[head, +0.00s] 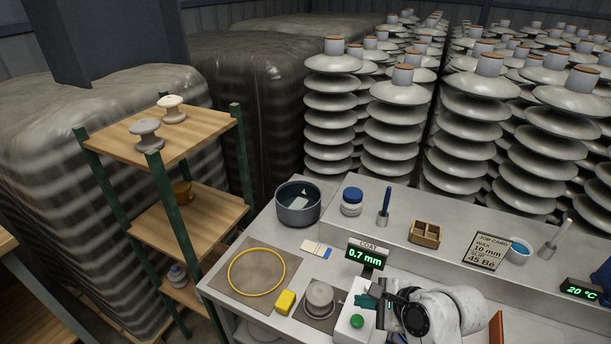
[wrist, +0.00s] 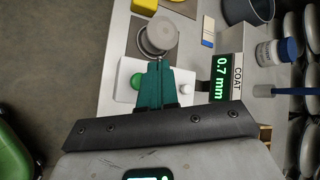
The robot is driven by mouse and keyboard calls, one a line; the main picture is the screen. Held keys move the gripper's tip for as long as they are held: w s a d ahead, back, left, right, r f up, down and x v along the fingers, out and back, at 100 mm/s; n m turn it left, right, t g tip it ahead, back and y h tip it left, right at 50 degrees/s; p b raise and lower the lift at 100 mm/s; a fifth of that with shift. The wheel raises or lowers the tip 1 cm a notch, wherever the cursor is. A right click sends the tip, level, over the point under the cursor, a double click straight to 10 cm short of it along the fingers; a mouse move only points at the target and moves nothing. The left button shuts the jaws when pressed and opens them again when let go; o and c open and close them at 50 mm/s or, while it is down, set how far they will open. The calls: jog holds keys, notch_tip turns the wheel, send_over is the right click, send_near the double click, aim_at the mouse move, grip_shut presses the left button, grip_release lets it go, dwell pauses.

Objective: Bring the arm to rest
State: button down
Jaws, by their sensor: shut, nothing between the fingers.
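My gripper (head: 364,300) is at the lower middle of the head view, at the end of my white arm. Its teal fingers are together and empty. In the wrist view the gripper (wrist: 158,62) points up the picture, over a white box (wrist: 123,92) with a green button (wrist: 138,81). The box (head: 345,326) and green button (head: 357,321) also show in the head view, just below the fingers. I cannot tell whether the fingers touch the box.
A grey insulator piece (head: 319,297) stands left of the gripper, beside a yellow block (head: 285,302). The coat display (head: 367,254) stands close behind my gripper. A dark pot (head: 298,206) and a job card (head: 487,251) are farther back. A shelf (head: 130,140) stands left.

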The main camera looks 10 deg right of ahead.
jog(key=s+d+f+n+g+h+b, duration=0.1)
jog(key=s+f+n, duration=0.3)
jog(key=s, duration=0.5)
jog(key=s+d+f+n+g+h+b, duration=0.2)
jog(key=s+d+f+n+g, duration=0.1)
jog(key=s+n, duration=0.5)
jog(key=s+d+f+n+g+h+b, duration=0.2)
jog(key=s+f+n, duration=0.3)
jog(key=s, duration=0.6)
jog(key=shift+s+d+n+h, duration=0.35)
jog(key=shift+d+n, duration=0.4)
jog(key=shift+n, duration=0.35)
